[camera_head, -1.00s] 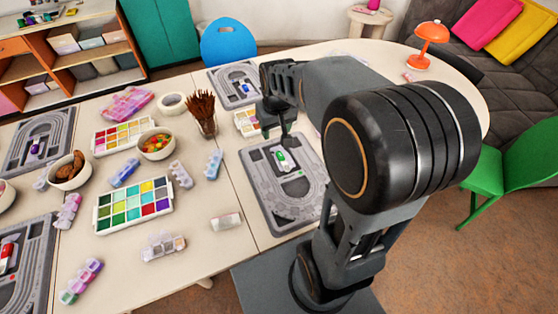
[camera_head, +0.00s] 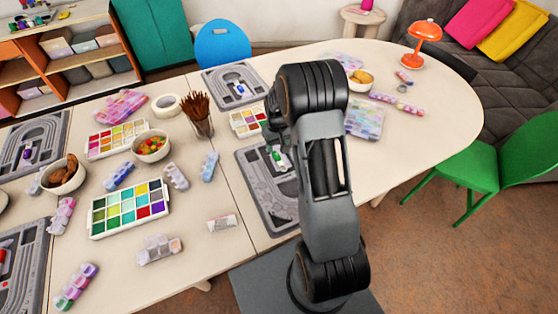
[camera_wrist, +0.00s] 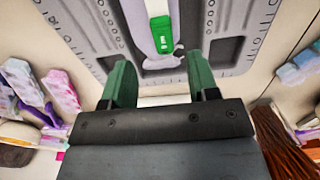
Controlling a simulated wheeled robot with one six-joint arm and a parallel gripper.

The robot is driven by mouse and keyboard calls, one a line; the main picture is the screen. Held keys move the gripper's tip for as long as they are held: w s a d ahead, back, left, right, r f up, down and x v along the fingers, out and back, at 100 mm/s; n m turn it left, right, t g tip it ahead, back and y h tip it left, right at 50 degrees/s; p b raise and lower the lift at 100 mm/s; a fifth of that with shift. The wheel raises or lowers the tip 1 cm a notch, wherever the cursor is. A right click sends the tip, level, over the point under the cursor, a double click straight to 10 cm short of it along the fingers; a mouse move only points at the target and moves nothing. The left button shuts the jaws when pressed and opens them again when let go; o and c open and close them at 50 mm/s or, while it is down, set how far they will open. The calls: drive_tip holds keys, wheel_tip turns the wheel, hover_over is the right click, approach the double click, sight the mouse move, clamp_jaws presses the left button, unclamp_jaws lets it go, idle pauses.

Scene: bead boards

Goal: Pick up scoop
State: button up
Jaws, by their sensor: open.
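A small green-and-white piece, which looks like the scoop (camera_wrist: 161,32), lies in the central recess of a grey bead board (camera_wrist: 222,35). In the head view the scoop (camera_head: 277,157) shows as a green bit beside my arm, on the grey board (camera_head: 258,190). In the wrist view my gripper (camera_wrist: 160,84) is open, with its two green fingers apart and nothing between them. The scoop's green end is just beyond the fingertips, roughly centred between them. In the head view my arm mostly hides the gripper and the board's right side.
A cup of brown sticks (camera_head: 200,122) stands left of my arm. A bead bowl (camera_head: 151,147), a colour tray (camera_head: 130,207) and bead boxes lie further left. Another board (camera_head: 238,86) is behind.

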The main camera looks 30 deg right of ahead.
sight(277, 156)
drive_tip(key=shift+s+a+f+p, duration=0.1)
drive_tip(key=shift+f+p, duration=0.1)
drive_tip(key=shift+f, duration=1.3)
drive_tip(key=shift+a+f+p, duration=0.1)
drive_tip(key=shift+f+p, duration=0.1)
drive_tip(key=shift+f, duration=1.3)
drive_tip(key=c, duration=1)
drive_tip(key=shift+o, duration=0.2)
drive_tip(key=shift+r, duration=0.15)
